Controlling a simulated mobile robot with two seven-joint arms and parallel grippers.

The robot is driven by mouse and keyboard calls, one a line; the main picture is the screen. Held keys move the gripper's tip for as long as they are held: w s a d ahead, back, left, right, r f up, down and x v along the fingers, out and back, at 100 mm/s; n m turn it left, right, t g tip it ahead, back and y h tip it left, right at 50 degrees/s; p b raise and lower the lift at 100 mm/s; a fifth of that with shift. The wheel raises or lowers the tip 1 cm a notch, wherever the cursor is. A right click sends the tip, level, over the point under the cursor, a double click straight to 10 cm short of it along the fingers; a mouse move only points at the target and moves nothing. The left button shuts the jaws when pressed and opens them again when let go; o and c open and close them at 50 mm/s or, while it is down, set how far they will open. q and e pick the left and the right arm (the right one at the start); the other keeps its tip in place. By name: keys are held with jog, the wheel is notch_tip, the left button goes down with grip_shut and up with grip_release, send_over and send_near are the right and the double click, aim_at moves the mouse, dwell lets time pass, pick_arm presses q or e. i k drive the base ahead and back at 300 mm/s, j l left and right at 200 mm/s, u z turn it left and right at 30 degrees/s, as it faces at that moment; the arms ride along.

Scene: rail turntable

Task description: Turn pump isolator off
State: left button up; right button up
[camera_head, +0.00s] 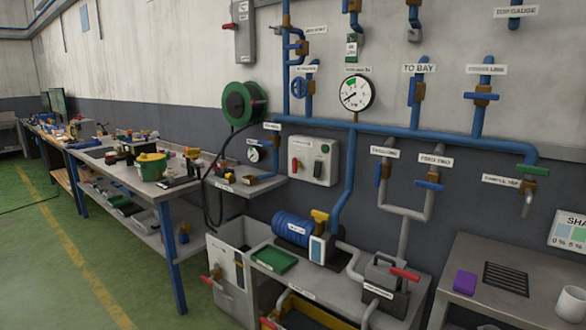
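A grey wall box (318,172) hangs under the blue pipe, left of the middle pipe drop. It has a red handle (294,165), which looks upright, and a green button (326,148). Its label is too small to read, so I cannot tell for sure that it is the pump isolator. Another grey box (243,38) with a red lever (228,26) on its left side is higher on the wall. A blue pump (293,228) with a yellow top part sits on the bench below. Neither of my grippers is in view.
Long workbenches (150,188) run along the left wall. A side table (470,255) stands at right. The green floor at left is clear.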

aim_at(297, 164)
jog(key=i+j+u, duration=0.1)
jog(key=i+j, duration=0.15)
jog(key=i, duration=0.4)
jog(key=i+j+u, duration=0.1)
jog(key=i+j, duration=0.15)
jog(key=i, duration=0.4)
jog(key=i+j+u, duration=0.1)
jog(key=i, duration=0.55)
jog(key=i+j+u, duration=0.1)
jog(key=i, duration=0.55)
jog(key=j, duration=0.1)
